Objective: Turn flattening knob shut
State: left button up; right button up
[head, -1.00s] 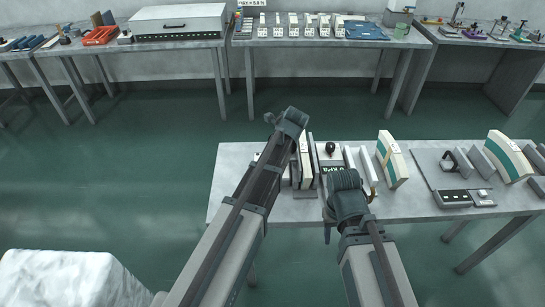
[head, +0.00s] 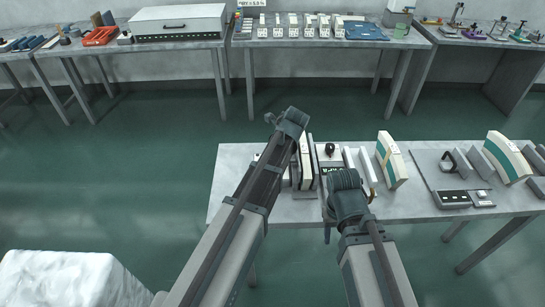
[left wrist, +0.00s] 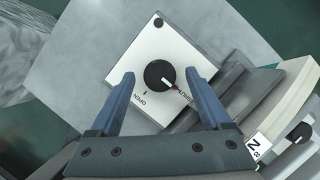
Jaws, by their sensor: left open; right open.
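In the left wrist view a round black knob (left wrist: 159,74) sits on a square white plate (left wrist: 150,45) marked OPEN and SHUT. The knob's pale pointer, with a reddish tip, points toward the SHUT mark. My left gripper (left wrist: 159,72) is open, with one blue finger on each side of the knob. A gap shows between each finger and the knob. In the head view my left wrist (head: 291,121) hides the knob. My right gripper (head: 329,212) is over the front edge of the near table and is open; its fingers are mostly hidden.
The near table (head: 235,180) holds upright panels (head: 391,160) and a small control block (head: 453,199). A second black knob (left wrist: 301,132) shows at the right of the left wrist view. The table's left end is bare.

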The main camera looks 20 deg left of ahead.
pick_arm(q)
jog(key=p+v, duration=1.1)
jog(key=v, duration=0.2)
jog(key=shift+p, duration=0.4)
pick_arm(e)
notch_tip(320, 180, up, 12)
pick_arm(q)
jog(key=shift+d, duration=0.1)
